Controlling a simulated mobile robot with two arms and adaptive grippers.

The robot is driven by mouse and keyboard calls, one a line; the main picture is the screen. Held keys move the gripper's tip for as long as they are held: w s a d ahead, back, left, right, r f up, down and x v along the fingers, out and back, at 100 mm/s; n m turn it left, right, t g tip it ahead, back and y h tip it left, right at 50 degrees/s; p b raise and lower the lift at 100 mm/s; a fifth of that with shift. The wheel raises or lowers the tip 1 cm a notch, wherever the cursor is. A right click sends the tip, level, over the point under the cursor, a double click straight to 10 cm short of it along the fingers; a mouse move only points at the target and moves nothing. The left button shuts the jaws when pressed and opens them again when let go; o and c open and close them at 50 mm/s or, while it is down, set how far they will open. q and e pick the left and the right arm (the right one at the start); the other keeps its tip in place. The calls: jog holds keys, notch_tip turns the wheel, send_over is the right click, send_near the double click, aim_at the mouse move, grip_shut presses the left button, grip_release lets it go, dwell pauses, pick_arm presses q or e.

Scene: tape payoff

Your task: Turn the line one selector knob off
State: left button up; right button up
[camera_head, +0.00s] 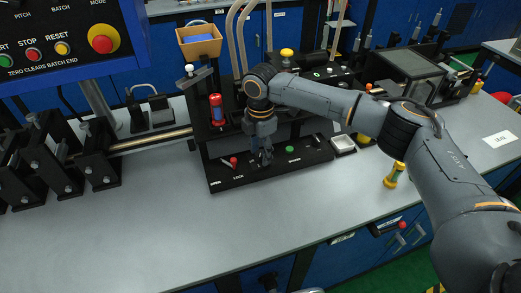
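My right arm reaches in from the right. Its gripper (262,158) points down over a black base plate (225,184) on the grey bench. The fingers are small and dark against the plate, so I cannot tell whether they are open or shut. My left gripper is not in view.
A control panel (62,48) with a red mushroom button (102,39) is at upper left. A red cylinder (217,109) stands behind the plate. A yellow-and-green piece (394,174) stands under my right forearm. The bench front (200,240) is clear.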

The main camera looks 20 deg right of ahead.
grip_shut()
jog(key=shift+r+m+p, duration=0.15)
jog(key=shift+m+p, duration=0.25)
jog(key=shift+p, duration=0.45)
jog(key=m+p, duration=0.7)
jog(key=p, duration=0.3)
jog(key=shift+s, duration=0.1)
jog(key=shift+m+p, duration=1.5)
jog(key=shift+m, duration=0.5)
jog(key=shift+o, duration=1.9)
grip_release()
